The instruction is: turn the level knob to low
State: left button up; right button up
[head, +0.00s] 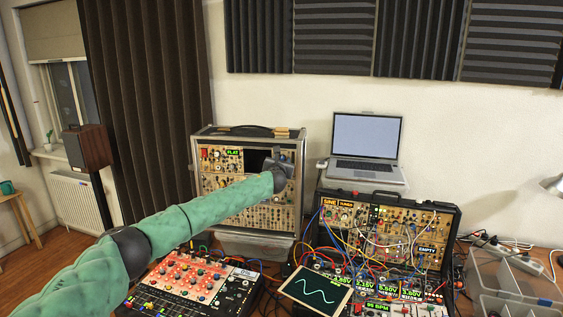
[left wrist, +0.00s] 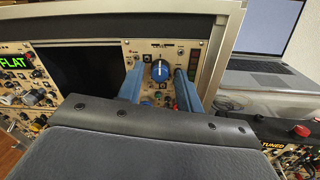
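In the head view my left gripper (head: 284,166) is at the upper right of the tall rack case (head: 250,216) and hides the knob. My right gripper is not in view.
A laptop (head: 365,150) stands right of the case. A patch-cabled synth (head: 385,228) and a red-panelled mixer (head: 195,283) stand in front.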

pick_arm(q)
grip_shut()
